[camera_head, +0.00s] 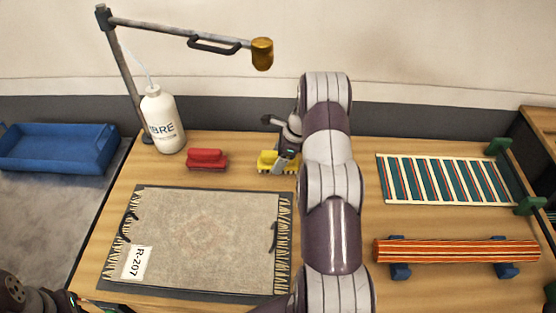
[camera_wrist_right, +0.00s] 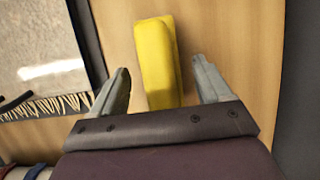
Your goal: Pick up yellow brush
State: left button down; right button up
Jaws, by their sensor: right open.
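The yellow brush (camera_head: 268,158) lies on the wooden table behind the rug, partly hidden by my right gripper in the head view. In the right wrist view the yellow brush (camera_wrist_right: 157,55) sits between the two fingers, with a gap on each side. My right gripper (camera_head: 281,166) is open at the brush and is not closed on it; its fingers also show in the right wrist view (camera_wrist_right: 162,85). My left gripper (camera_head: 72,300) is only partly seen at the lower left corner, and its jaws cannot be made out.
A red brush (camera_head: 207,159) and a white bottle (camera_head: 162,120) stand left of the yellow brush. A grey rug (camera_head: 205,235) lies in front. A lamp-like arm (camera_head: 180,30) hangs above. A striped rack (camera_head: 445,180) and striped roll (camera_head: 455,250) lie right.

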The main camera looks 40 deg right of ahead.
jog(key=shift+x, duration=1.05)
jog(key=shift+w+f, duration=0.1)
jog(key=shift+f, duration=0.05)
pick_arm(q)
jog(key=shift+r, duration=0.25)
pick_arm(e)
jog(key=c, duration=1.1)
jog(key=shift+c, duration=0.2)
